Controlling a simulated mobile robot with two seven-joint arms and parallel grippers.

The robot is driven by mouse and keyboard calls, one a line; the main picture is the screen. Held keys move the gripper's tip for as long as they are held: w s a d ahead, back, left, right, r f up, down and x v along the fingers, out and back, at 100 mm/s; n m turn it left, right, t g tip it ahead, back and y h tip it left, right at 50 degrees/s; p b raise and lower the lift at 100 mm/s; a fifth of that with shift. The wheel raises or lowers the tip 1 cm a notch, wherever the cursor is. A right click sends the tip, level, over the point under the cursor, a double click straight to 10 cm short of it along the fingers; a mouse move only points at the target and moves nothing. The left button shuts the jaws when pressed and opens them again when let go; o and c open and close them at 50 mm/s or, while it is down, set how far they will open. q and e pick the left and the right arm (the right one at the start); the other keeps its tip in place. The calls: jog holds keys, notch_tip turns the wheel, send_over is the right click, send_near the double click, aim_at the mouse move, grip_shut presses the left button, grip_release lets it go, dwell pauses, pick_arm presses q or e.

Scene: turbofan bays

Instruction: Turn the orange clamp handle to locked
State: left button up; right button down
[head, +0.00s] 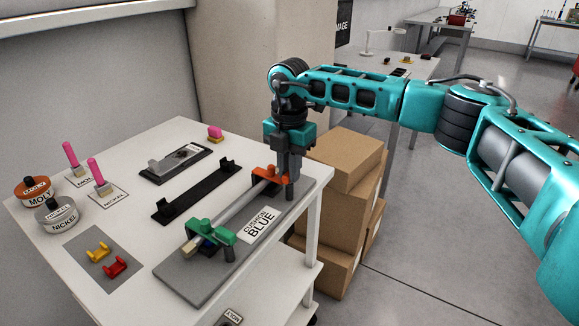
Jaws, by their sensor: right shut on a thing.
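The orange clamp (262,172) stands at the far end of a grey fixture plate (190,280) on the white table. A grey tube (243,203) runs from it to the green clamp (222,234) at the near end. My right gripper (290,178) points down at the right side of the orange clamp. It is shut on the orange clamp handle, which is mostly hidden by the fingers, so its angle cannot be told. A white card reading "CUSHION BLUE" (259,225) lies beside the tube. My left gripper is not in view.
Left on the table are MOLY (35,192) and NICKEL (57,217) tins, pink-handled tools (96,172), a grey mat with yellow and red clips (77,244), and black holders (192,191). Cardboard boxes (340,160) stand close beside the table's right edge.

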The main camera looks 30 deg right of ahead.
jog(key=shift+n, duration=0.3)
jog(key=n+p, duration=0.1)
jog(key=n, duration=0.2)
jog(key=shift+r+n+p, duration=0.1)
jog(key=shift+n+p, duration=0.2)
jog(key=shift+p, duration=0.05)
jog(key=n+p, duration=0.1)
jog(key=n, duration=1.2)
jog(key=shift+n, duration=0.4)
jog(key=c, duration=1.1)
grip_release()
